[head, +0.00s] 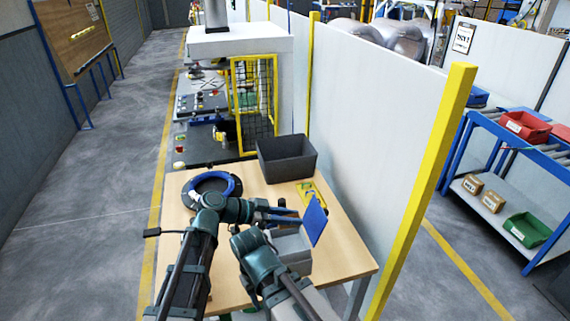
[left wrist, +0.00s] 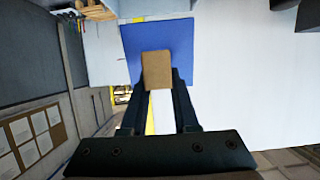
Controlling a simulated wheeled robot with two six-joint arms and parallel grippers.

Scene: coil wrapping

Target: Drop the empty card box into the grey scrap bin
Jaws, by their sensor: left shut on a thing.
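My left gripper (head: 288,214) reaches right over the table, shut on a small brown block (left wrist: 157,70) seen in the left wrist view. A flat blue square (head: 315,222) is at its fingertips; it also shows behind the brown block in the left wrist view (left wrist: 157,33). I cannot tell whether these are parts of the card box. A dark grey bin (head: 286,160) stands at the table's far edge, apart from the held thing. A lighter grey open box (head: 292,247) lies below the gripper, partly hidden. My right gripper cannot be made out behind its arm.
A blue-and-black coil ring (head: 211,188) lies on the wooden table (head: 345,258), left of the dark grey bin. A yellow item (head: 312,193) lies in front of that bin. A pale panel (head: 365,125) and yellow post (head: 420,200) bound the right side. A caged machine stands behind.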

